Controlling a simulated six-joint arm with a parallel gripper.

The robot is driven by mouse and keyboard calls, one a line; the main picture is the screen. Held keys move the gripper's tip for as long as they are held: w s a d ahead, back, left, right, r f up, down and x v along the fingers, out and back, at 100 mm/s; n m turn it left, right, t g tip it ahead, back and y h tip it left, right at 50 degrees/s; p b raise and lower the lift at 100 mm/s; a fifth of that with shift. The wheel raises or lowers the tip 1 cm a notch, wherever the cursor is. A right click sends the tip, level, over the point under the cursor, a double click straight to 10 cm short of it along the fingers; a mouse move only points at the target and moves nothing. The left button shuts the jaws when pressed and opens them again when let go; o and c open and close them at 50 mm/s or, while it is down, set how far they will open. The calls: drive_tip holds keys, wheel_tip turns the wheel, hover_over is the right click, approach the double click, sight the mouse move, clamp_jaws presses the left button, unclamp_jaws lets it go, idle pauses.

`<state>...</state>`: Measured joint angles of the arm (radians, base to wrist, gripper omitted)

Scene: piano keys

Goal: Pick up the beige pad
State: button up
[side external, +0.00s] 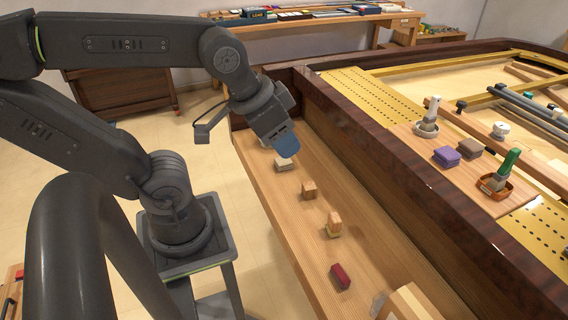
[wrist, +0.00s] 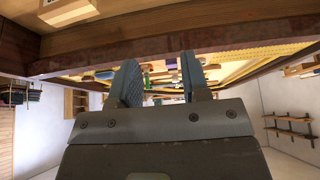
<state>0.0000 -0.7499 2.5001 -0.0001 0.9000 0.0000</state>
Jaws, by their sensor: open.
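My gripper (side external: 287,145), with blue fingers, hangs over the far end of a long wooden shelf. In the wrist view its two fingers (wrist: 158,80) stand apart with nothing held between them. A pale beige pad (side external: 284,165) lies on the shelf just below the fingertips in the side view. I cannot tell whether the fingers touch it. Another pale piece (side external: 265,144) lies partly hidden behind the gripper. In the wrist view, a pale block (wrist: 68,12) shows at the top left, outside the fingers; I cannot tell which piece it is.
The shelf (side external: 262,180) also holds a tan block (side external: 308,190), a stacked tan block (side external: 333,222), a dark red block (side external: 340,276) and a larger wooden piece (side external: 405,303). A dark raised piano rim (side external: 400,165) runs along its right. Purple pads (side external: 446,156) lie beyond.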

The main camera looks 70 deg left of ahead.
idle(0.3)
drive_tip(key=o, duration=0.9)
drive_tip(key=shift+w+a, duration=0.1)
drive_tip(key=w+a+f+n+g+y, duration=0.1)
drive_tip(key=w+a+f+n+g, duration=0.1)
drive_tip(key=w+a+n, duration=0.55)
drive_tip(key=n+g, duration=0.4)
drive_tip(key=n, duration=0.7)
hover_over(282, 160)
drive_tip(key=shift+m, duration=0.25)
drive_tip(key=f, duration=3.1)
drive_tip(key=shift+d+f, duration=0.2)
drive_tip(key=shift+f, duration=0.1)
drive_tip(key=shift+w+a+f, duration=0.15)
drive_tip(key=shift+f, duration=1.3)
drive_tip(key=shift+w+a+f, duration=0.1)
drive_tip(key=shift+w+f, duration=0.05)
drive_tip(key=shift+f, duration=1.3)
